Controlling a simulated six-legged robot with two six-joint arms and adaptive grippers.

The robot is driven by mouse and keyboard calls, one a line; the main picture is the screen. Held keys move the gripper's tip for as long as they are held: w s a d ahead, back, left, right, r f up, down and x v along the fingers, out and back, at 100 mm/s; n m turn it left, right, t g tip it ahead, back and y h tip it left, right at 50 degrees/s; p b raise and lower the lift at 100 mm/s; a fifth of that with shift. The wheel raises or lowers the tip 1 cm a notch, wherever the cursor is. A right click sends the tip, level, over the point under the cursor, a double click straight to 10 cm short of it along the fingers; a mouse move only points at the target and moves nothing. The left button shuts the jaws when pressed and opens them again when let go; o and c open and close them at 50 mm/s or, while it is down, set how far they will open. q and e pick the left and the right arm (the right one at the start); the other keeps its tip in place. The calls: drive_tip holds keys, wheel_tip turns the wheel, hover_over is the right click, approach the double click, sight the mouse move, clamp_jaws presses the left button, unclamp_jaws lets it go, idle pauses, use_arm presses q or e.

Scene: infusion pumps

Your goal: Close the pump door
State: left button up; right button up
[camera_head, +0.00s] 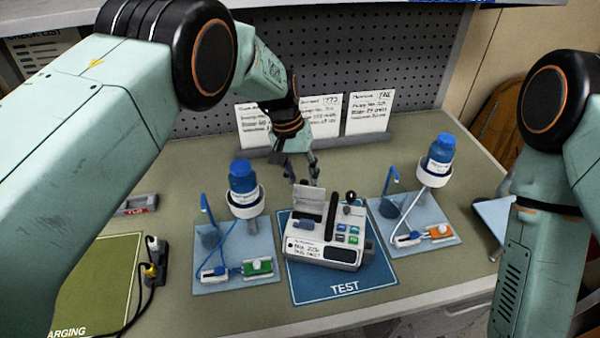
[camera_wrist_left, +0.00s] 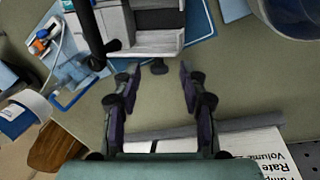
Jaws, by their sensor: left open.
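The white infusion pump (camera_head: 322,248) stands on the blue TEST mat (camera_head: 345,288) in the head view. Its pump door (camera_head: 309,201) is a light panel standing raised at the back left of the pump, so it is open. My left gripper (camera_head: 302,172) is open and empty, just behind the raised door, with fingertips apart. In the left wrist view, the pump (camera_wrist_left: 158,43) is at the top, beyond the spread fingers of my left gripper (camera_wrist_left: 157,84). I cannot tell there whether a finger touches the door. My right gripper is out of view; only my right arm shows.
A blue-capped bottle (camera_head: 243,178) on a stand is left of the pump, and another bottle (camera_head: 437,154) is to the right. Line sets lie on light blue mats beside both. White cards (camera_head: 368,113) stand along the back. A black pole with a knob (camera_head: 333,212) rises beside the door.

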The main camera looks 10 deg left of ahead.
use_arm(q)
drive_tip(key=shift+s+d+f, duration=0.1)
drive_tip(key=shift+s, duration=0.1)
drive_tip(key=shift+w+f, duration=0.15)
drive_tip(key=shift+w, duration=0.05)
drive_tip(key=c, duration=0.5)
drive_tip(key=shift+c, duration=1.4)
drive_tip(key=shift+s, duration=0.1)
clamp_jaws()
